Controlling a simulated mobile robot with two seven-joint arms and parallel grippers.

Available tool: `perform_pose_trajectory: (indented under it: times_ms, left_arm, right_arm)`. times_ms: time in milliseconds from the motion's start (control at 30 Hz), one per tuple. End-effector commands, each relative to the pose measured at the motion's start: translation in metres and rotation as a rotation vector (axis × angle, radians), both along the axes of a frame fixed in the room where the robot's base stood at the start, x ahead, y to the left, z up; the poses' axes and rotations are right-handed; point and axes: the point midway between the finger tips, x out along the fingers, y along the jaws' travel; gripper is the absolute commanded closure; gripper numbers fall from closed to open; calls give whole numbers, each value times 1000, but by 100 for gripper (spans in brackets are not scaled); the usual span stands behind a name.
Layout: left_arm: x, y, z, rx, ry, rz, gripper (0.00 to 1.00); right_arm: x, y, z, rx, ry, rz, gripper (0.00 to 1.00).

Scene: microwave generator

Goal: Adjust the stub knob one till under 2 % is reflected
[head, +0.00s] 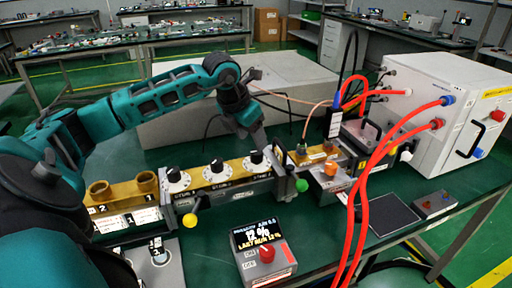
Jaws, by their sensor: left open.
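The tuner is a brass-coloured waveguide block on the bench with three white dials, each with a black knob. The right dial (256,160), whose small label seems to read stub 1, lies nearest my gripper. The middle dial (217,171) and the left dial (174,180) are clear of it. My left gripper (261,148) points down at the right knob, open, its fingers close to or around it; contact cannot be told. My right gripper is not in view.
A white generator cabinet (445,100) stands at the right, with red cables (372,190) running down in front of the bench. A yellow ball (190,220) and a green ball (301,185) stick out near the tuner. A large grey box (290,75) stands behind.

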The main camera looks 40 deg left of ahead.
Motion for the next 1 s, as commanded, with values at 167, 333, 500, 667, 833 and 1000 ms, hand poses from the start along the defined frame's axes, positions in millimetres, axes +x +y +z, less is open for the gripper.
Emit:
perform_pose_trajectory:
  times_ms: [167,333,500,667,833,1000]
  left_arm:
    - [-14,1,33,2,-2,0,40]
    - [-21,1,51,1,-2,-1,40]
    - [-23,1,56,0,-1,0,40]
    - [-23,1,56,-1,-1,0,40]
    - [-23,1,56,-1,-1,0,40]
    - [-23,1,56,-1,-1,0,40]
  right_arm:
    - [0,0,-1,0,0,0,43]
    - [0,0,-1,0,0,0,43]
    - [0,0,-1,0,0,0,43]
    - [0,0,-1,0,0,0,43]
    - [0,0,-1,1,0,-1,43]
    - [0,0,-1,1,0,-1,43]
